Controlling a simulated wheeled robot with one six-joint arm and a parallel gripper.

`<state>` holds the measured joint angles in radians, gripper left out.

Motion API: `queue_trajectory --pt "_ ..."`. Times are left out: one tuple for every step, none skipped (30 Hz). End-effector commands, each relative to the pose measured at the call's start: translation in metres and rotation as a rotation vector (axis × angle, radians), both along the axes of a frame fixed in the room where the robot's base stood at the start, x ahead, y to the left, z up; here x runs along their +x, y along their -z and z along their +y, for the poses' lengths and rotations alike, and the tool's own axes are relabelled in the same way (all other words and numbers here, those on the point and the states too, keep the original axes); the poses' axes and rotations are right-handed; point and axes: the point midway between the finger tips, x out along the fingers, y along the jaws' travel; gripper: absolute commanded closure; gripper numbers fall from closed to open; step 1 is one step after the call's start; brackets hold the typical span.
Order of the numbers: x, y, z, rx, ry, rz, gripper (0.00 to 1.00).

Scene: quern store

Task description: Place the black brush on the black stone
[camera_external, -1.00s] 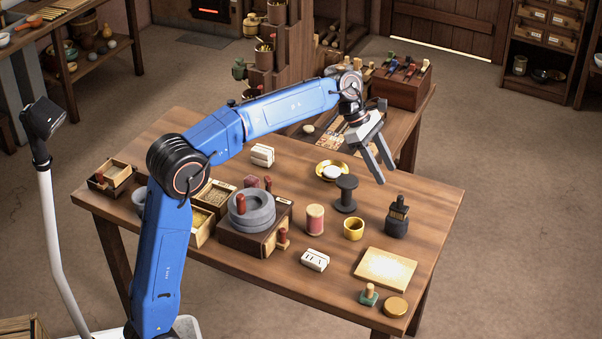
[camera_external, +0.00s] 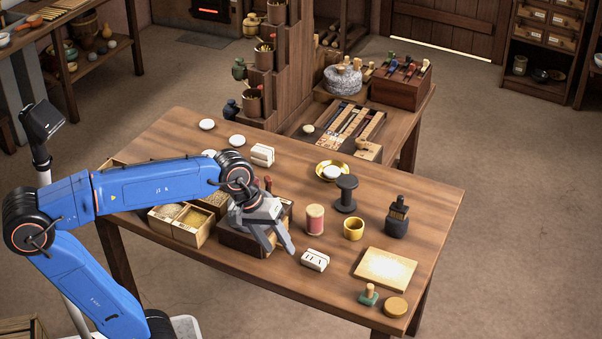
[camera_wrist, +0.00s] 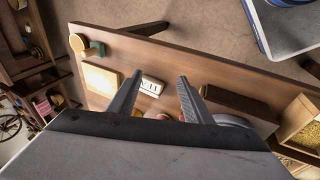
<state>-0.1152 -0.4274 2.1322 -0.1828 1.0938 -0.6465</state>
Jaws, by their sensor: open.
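I cannot pick out the black brush or the black stone with certainty. A dark, squat rounded thing with a black block on top (camera_external: 397,217) stands upright at the right of the table. A black spool (camera_external: 346,194) stands left of it. My gripper (camera_external: 279,250) is open and empty over the wooden box with the grey round stones, which my arm mostly hides. In the wrist view my gripper (camera_wrist: 157,82) has its fingers apart, with a white marked block (camera_wrist: 151,86) showing beyond and between them. The block lies at the table's front in the external view (camera_external: 315,260).
A red spool (camera_external: 315,219), yellow cup (camera_external: 353,228), tan board (camera_external: 385,269), green stamp (camera_external: 369,295) and gold lid (camera_external: 396,307) occupy the right side. Behind are a speckled stone (camera_external: 343,80) and a box with coloured handles (camera_external: 401,88). Open boxes (camera_external: 190,228) stand left.

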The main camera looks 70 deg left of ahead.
Motion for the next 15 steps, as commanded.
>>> queue_trajectory --pt "-0.02 0.01 -0.003 0.039 0.066 -0.013 0.55" --pt "-0.031 0.017 -0.004 0.064 0.11 -0.019 0.55" --pt "-0.045 0.026 -0.005 0.099 0.17 -0.03 0.55" --pt "-0.055 0.032 -0.005 0.125 0.214 -0.037 0.55" --pt "-0.065 0.04 -0.006 0.15 0.258 -0.043 0.55" --pt "-0.079 0.05 -0.006 0.185 0.316 -0.051 0.55" --pt "-0.088 0.057 -0.006 0.21 0.361 -0.057 0.55" --pt "-0.098 0.065 -0.006 0.236 0.403 -0.063 0.55" --pt "-0.109 0.074 -0.006 0.267 0.457 -0.068 0.55" --pt "-0.117 0.081 -0.006 0.288 0.496 -0.074 0.55" --pt "-0.124 0.088 -0.006 0.31 0.532 -0.079 0.55" --pt "-0.133 0.096 -0.005 0.335 0.577 -0.083 0.55" --pt "-0.138 0.101 -0.005 0.352 0.606 -0.086 0.55" --pt "-0.143 0.106 -0.005 0.367 0.632 -0.088 0.55" --pt "-0.149 0.112 -0.004 0.385 0.662 -0.091 0.55"
